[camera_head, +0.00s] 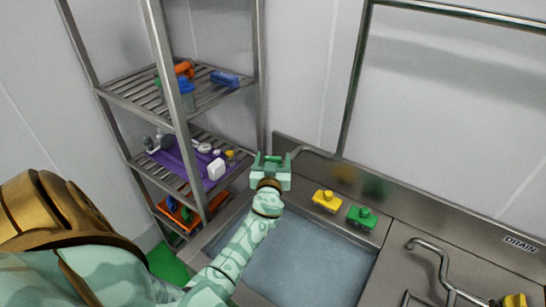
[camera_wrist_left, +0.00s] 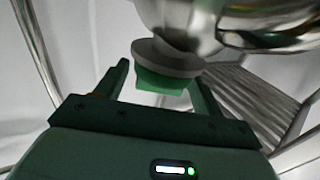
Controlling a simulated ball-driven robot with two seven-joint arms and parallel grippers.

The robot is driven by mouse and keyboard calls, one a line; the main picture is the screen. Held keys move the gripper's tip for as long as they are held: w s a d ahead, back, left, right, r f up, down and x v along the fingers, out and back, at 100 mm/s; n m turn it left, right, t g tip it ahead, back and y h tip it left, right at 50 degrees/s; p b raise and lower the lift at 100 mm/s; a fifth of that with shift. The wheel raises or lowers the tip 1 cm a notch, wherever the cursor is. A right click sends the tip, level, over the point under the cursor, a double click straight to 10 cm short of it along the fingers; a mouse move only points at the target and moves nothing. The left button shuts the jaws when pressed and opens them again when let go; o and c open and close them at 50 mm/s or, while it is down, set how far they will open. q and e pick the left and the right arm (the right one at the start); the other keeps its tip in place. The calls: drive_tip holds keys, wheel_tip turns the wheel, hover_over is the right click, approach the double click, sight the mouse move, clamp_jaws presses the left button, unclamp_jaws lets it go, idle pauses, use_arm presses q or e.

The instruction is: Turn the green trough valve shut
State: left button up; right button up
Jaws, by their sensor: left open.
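The green valve handle (camera_wrist_left: 161,83) shows in the left wrist view as a green block under a round grey collar on a shiny metal pipe. My left gripper (camera_wrist_left: 158,72) is open, with one finger on each side of the green block. I cannot tell whether the fingers touch it. In the head view my left gripper (camera_head: 272,161) is at the wall end of the trough, by the bent pipe. A small green bar (camera_head: 273,157) shows between its fingers, and the gripper hides the parts below. My right gripper is not in view.
The steel trough (camera_head: 310,262) lies below my left arm. A yellow block (camera_head: 326,201) and a green block (camera_head: 362,216) stand on its back ledge. A curved tap (camera_head: 432,248) is at right.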

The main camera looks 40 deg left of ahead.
use_arm(q)
drive_tip(key=c, duration=1)
drive_tip(key=shift+m+t+h+b, duration=0.4)
drive_tip(key=shift+m+h+b, duration=0.1)
drive_tip(key=shift+h, duration=0.2)
drive_tip(key=shift+m+t+h+b, duration=0.3)
drive_tip(key=shift+m+t+h, duration=0.2)
drive_tip(key=shift+m+h, duration=0.3)
drive_tip(key=m+t+h, duration=0.1)
drive_tip(key=m+h, duration=0.1)
drive_tip(key=h, duration=0.1)
drive_tip(key=shift+h, duration=0.4)
drive_tip(key=shift+m+h, duration=0.6)
drive_tip(key=shift+h, duration=0.2)
drive_tip(key=shift+t+h, duration=0.3)
